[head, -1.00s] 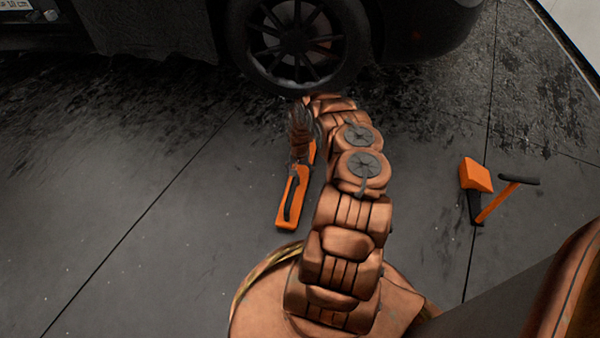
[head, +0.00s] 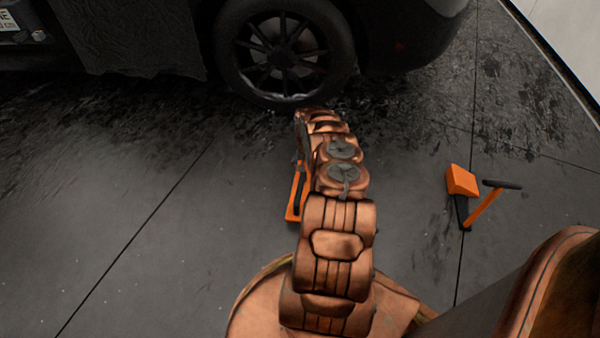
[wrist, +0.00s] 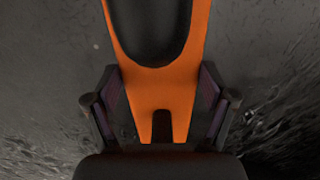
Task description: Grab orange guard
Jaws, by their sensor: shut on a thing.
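The orange guard (wrist: 183,75) is a flat orange piece with a black grip (wrist: 149,25). It fills the upper middle of the wrist view, its notched end between the fingers of my gripper (wrist: 161,115). The gripper is shut on that end from both sides. In the head view the guard (head: 293,212) shows only in part, left of my arm.
A dark vehicle with a black wheel (head: 284,50) stands beyond my arm. The grey floor (head: 120,200) at the left is clear.

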